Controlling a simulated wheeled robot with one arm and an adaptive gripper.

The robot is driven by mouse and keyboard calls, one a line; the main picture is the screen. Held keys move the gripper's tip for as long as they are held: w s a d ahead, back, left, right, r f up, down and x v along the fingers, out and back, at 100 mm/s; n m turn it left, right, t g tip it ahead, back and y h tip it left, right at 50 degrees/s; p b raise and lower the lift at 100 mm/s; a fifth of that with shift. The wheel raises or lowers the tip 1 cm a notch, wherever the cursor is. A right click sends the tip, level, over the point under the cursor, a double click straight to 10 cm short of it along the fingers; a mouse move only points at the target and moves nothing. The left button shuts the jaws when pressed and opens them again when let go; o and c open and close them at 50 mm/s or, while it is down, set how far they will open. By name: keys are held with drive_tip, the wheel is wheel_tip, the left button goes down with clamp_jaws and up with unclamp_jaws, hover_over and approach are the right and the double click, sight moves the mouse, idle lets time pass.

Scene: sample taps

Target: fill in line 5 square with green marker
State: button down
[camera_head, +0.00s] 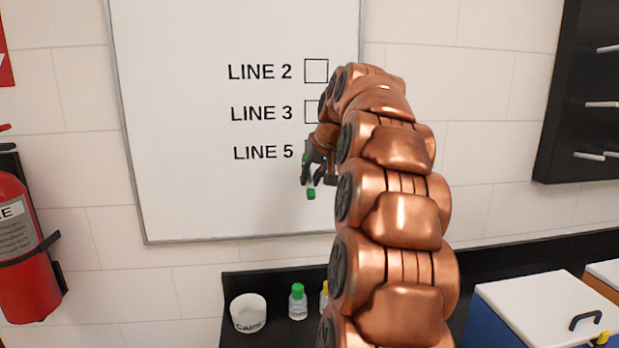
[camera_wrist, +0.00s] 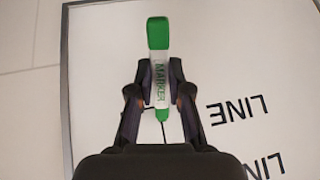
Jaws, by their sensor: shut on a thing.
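My gripper (camera_head: 316,170) is shut on a green and white marker (camera_wrist: 160,75), which lies between its two fingers in the wrist view. The marker has a green end at each side of its white, lettered body. In the head view a green end (camera_head: 311,194) shows below the fingers. The whiteboard (camera_head: 200,200) carries the labels LINE 2, LINE 3 and LINE 5 (camera_head: 263,152). My gripper is just right of LINE 5 and hides its square. A thin dark line shows beside the marker's lower end in the wrist view. I cannot tell whether the marker touches the board.
Below the board, a white cup (camera_head: 248,313), a green-capped bottle (camera_head: 298,302) and a partly hidden yellow-capped bottle (camera_head: 324,298) stand on a black surface. A fire extinguisher (camera_head: 25,245) hangs at left. A white-lidded box (camera_head: 535,305) is at lower right. My arm covers part of LINE 3's square.

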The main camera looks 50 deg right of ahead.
drive_tip(key=shift+s+d+r, duration=0.5)
drive_tip(key=shift+s+d, duration=1.5)
drive_tip(key=shift+d, duration=0.55)
drive_tip(key=shift+w+a+b, duration=0.4)
drive_tip(key=shift+w+a, duration=0.65)
drive_tip(key=shift+a, duration=0.3)
drive_tip(key=shift+w+a+b, duration=0.35)
drive_tip(key=shift+w+a, duration=0.7)
drive_tip(key=shift+a, duration=0.35)
drive_tip(key=shift+r+p, duration=0.35)
drive_tip(key=shift+r, duration=0.2)
drive_tip(key=s+d, duration=0.4)
drive_tip(key=d, duration=0.1)
drive_tip(key=shift+d, duration=0.3)
drive_tip(key=shift+s, duration=0.1)
